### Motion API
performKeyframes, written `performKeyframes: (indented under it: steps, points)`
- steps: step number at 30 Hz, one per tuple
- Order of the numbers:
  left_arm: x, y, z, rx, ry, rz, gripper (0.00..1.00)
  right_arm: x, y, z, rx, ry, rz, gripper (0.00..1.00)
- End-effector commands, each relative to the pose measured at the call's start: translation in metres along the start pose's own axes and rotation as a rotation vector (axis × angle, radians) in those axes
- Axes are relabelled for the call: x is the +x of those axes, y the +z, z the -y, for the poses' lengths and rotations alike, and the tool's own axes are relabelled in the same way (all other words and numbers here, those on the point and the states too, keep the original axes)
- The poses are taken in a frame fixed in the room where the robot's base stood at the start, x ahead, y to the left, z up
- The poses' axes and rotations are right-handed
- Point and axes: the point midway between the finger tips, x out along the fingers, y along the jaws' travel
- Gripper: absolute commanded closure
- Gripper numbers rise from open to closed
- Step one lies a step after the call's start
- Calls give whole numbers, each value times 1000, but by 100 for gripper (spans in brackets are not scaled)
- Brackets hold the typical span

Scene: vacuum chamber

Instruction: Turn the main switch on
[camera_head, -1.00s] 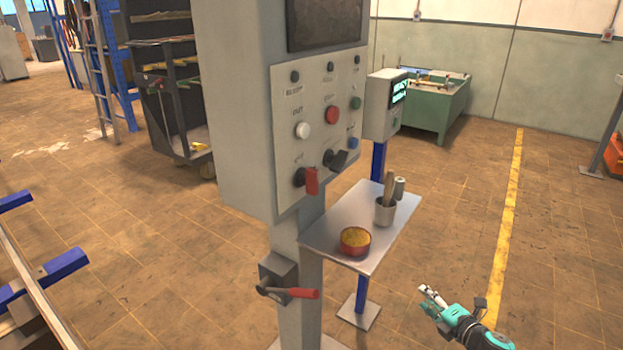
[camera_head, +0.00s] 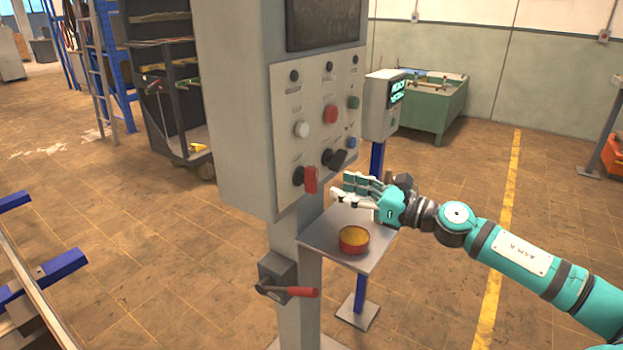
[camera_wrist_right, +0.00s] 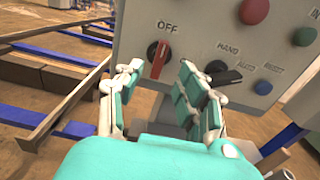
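The control panel (camera_head: 343,95) on the grey cabinet carries a red rotary switch (camera_head: 311,180) at its lower left. In the right wrist view the red switch (camera_wrist_right: 158,60) sits on a dark round base, its handle near upright and slightly tilted, beside the label OFF. My right gripper (camera_head: 339,188) is just right of the switch, apart from it in the head view. In the wrist view my right gripper (camera_wrist_right: 160,76) is open and empty, with the switch showing between its fingertips, farther off. My left gripper is not in view.
A black selector switch (camera_head: 335,158) is close to the right gripper. Below are a small metal shelf (camera_head: 318,242) with a red bowl (camera_head: 354,240), and a red-handled lever (camera_head: 290,291) on the post. A small display box (camera_head: 382,120) stands behind.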

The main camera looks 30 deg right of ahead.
Motion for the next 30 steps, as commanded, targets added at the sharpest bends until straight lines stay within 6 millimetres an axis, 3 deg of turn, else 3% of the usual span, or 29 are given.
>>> performKeyframes:
  steps: [8,15,30]
  points:
    - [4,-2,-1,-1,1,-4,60,36,2,2,-4,-4,3,62]
    - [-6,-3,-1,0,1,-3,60,57,4,2,2,-4,5,62]
    - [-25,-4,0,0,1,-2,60,91,1,2,1,-4,0,62]
